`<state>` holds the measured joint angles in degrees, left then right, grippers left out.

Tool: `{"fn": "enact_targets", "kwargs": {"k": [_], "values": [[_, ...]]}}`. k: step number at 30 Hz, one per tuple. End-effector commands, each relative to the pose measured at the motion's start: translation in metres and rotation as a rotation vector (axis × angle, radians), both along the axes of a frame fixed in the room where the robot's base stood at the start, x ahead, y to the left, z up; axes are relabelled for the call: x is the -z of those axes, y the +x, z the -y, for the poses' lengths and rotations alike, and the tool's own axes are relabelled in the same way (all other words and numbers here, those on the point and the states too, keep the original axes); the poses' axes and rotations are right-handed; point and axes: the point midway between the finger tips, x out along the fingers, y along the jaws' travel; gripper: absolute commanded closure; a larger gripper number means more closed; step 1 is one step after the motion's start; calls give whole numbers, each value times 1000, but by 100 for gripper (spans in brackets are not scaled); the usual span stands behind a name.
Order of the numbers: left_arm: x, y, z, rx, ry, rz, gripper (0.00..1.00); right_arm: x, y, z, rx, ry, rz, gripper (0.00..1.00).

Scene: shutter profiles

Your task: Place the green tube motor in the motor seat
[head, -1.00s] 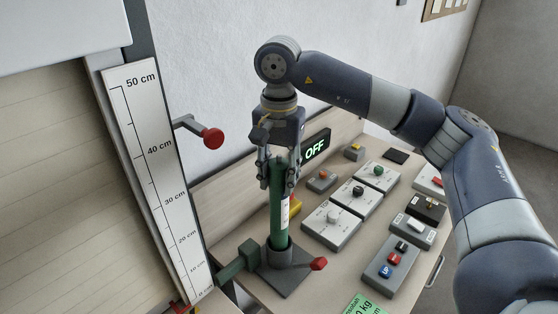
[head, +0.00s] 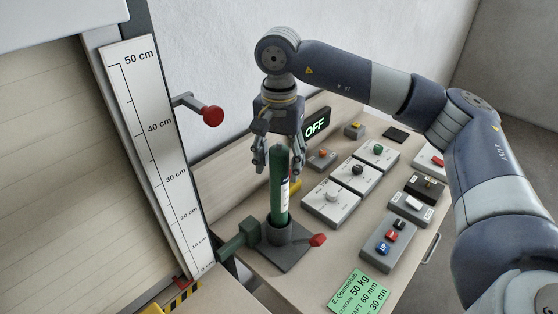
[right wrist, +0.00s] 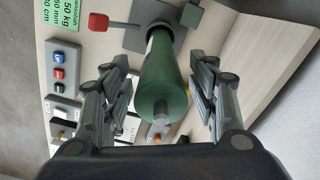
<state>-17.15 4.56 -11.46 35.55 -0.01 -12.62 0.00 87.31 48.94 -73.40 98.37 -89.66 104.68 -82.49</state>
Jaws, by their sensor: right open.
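The green tube motor (head: 279,190) stands upright with its lower end in the dark grey ring of the motor seat (head: 285,258) in the head view. A white label is on its side. My right gripper (head: 281,172) is open around the tube's top end, with a finger on each side. In the right wrist view the green tube motor (right wrist: 162,90) lies between the two spread fingers of the right gripper (right wrist: 160,105), with gaps on both sides. The seat base (right wrist: 145,38) shows behind it. My left gripper is in neither view.
A red-knobbed lever (head: 317,240) sticks out from the seat. A green block (head: 240,237) is at its left. Grey control boxes (head: 331,205) stand to the right, and an OFF display (head: 315,124) behind. A height scale (head: 155,150) and red knob (head: 212,115) are at the left.

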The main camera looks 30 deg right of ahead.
Motion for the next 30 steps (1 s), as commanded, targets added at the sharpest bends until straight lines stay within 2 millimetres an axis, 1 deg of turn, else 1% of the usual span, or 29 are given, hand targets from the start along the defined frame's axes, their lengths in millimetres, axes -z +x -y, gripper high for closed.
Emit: {"fn": "enact_targets", "kwargs": {"k": [2,5,8,12,15,18,24,30], "values": [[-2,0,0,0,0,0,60,-3,0,0,0,1,1,46],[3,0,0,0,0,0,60,-13,1,-1,1,2,5,46],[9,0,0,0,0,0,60,-32,1,-1,-1,1,6,46],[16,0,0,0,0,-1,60,-65,1,-1,-1,2,6,46],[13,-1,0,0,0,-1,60,-87,1,0,0,0,5,46],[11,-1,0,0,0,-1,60,-103,1,0,-1,-1,2,46],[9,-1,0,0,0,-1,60,-118,0,0,-1,0,1,46],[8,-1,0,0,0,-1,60,-122,0,0,-1,0,0,46]]}}
